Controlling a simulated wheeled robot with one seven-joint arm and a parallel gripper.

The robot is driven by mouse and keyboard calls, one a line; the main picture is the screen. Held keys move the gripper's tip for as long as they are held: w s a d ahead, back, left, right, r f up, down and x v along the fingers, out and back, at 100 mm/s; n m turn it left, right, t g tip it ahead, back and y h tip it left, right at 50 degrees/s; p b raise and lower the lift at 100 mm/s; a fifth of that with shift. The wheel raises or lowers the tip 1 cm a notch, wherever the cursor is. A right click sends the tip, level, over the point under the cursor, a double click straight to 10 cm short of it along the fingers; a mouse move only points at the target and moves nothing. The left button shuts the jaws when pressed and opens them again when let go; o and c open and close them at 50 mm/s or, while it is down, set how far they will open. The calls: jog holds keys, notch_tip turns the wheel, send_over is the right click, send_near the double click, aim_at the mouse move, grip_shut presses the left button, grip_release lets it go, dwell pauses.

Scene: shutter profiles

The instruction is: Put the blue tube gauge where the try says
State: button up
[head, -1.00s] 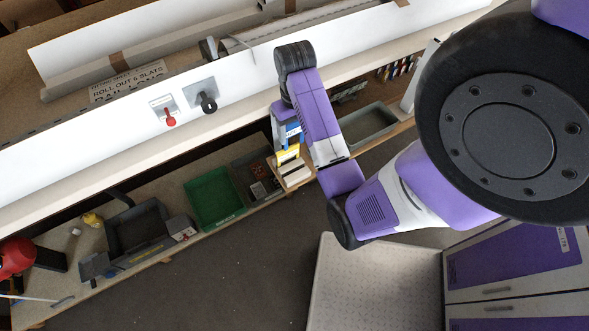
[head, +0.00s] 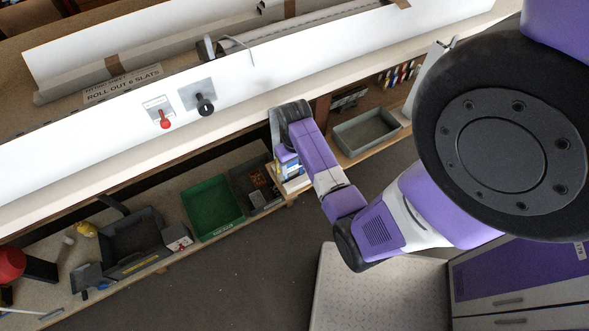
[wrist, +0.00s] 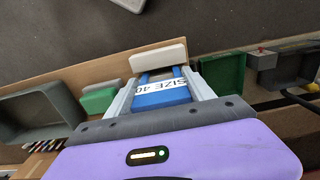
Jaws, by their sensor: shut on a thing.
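My gripper (wrist: 163,90) is shut on a blue piece (wrist: 160,94) marked "SIZE 40", which I take for the blue tube gauge. In the wrist view it sits between the two grey fingers, and a pale block (wrist: 158,55) shows just beyond the fingertips. I cannot tell whether the block touches the gauge. In the head view my gripper (head: 290,168) is over the lower bench, right of the dark compartment tray, and my arm hides most of the gauge.
A green bin (head: 212,235) and a dark tray (head: 240,180) stand left of my gripper. An empty grey tray (head: 366,131) is to the right. A white panel with a red lever (head: 165,122) and a black knob (head: 205,107) rises behind.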

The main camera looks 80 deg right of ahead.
jog(key=shift+f, duration=0.75)
jog(key=shift+f, duration=0.15)
jog(key=o, duration=1.3)
